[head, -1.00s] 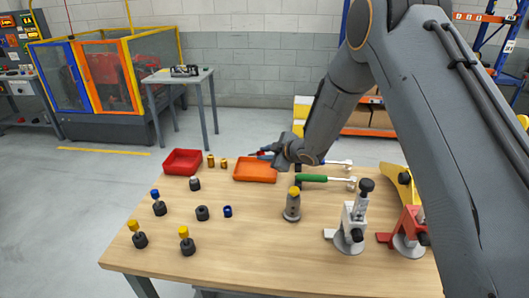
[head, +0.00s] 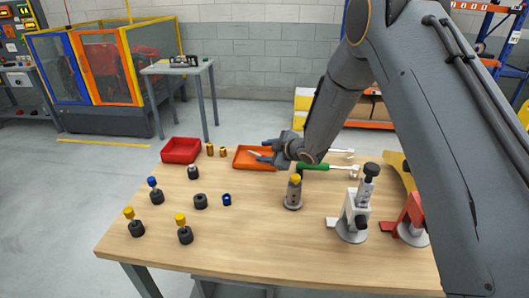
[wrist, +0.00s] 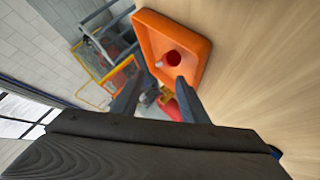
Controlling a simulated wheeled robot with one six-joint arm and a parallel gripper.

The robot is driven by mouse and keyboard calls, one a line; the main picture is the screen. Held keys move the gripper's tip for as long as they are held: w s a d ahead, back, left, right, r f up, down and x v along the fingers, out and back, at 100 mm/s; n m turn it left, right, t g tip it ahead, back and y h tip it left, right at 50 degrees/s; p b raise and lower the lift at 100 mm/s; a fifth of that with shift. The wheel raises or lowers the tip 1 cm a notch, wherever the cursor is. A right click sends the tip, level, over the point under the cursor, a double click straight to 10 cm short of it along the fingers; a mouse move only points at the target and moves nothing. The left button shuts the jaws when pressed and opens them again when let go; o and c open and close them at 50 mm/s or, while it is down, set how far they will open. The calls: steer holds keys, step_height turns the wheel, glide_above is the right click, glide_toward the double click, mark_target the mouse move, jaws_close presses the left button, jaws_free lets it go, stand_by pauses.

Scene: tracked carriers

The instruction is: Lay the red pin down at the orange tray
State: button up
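The orange tray (head: 240,164) lies near the back edge of the wooden table. The red pin (wrist: 174,58) shows in the wrist view as a round red end with a short pale tip, inside the outline of the tray (wrist: 203,66). In the head view a pale shaft shows over the tray, just left of my fingers. My gripper (head: 261,153) reaches over the tray's right side. In the wrist view its two fingers (wrist: 160,82) are spread apart, with the pin beyond their tips and clear of both. I cannot tell how flat the pin lies.
A red tray (head: 181,151) and brass-coloured pieces (head: 210,149) stand left of the orange tray. A yellow-topped grey holder (head: 294,192), a green-handled tool (head: 318,167) and clamps (head: 352,225) are to the right. Several dark bases stand at the front left.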

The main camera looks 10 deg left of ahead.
steer(key=shift+d, duration=0.1)
steer(key=b+v, duration=0.2)
steer(key=v, duration=0.5)
steer(key=shift+s+d+r, duration=0.2)
stand_by(0.5)
